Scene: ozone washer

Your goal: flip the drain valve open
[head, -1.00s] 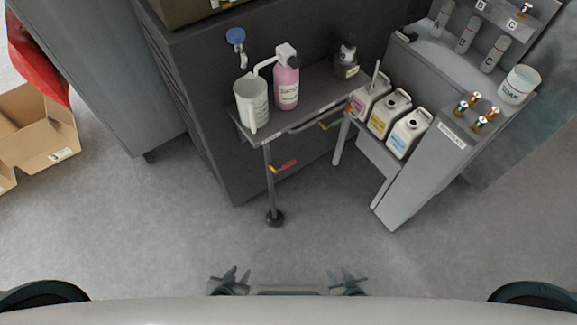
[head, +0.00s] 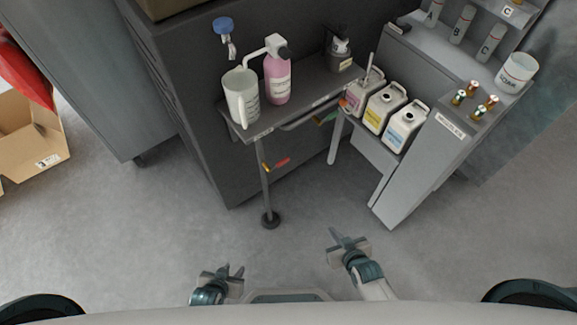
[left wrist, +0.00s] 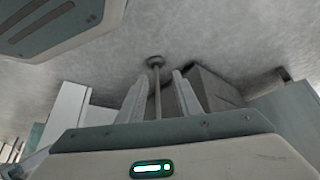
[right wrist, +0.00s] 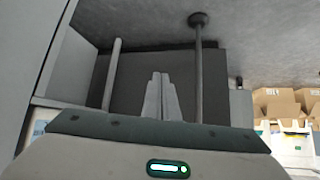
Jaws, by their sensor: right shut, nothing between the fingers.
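A small valve with a red lever (head: 277,164) and a yellow part sits low, by the front leg of the grey bench. A second valve with green and orange parts (head: 325,118) is partly hidden under the bench front. A blue-handled tap (head: 223,26) is on the dark cabinet wall. Which of these is the drain valve is not labelled. My left gripper (head: 228,272) is low at the front, empty, and its fingers are apart in the left wrist view (left wrist: 160,95). My right gripper (head: 337,237) is shut and empty, below and right of the red lever, well apart from it.
The grey bench (head: 262,130) holds a white jug (head: 241,98), a pink bottle (head: 278,80) and a dark bottle (head: 340,52). Several canisters (head: 404,127) stand on the right stand. A cardboard box (head: 32,142) lies at left. Floor between me and the bench is clear.

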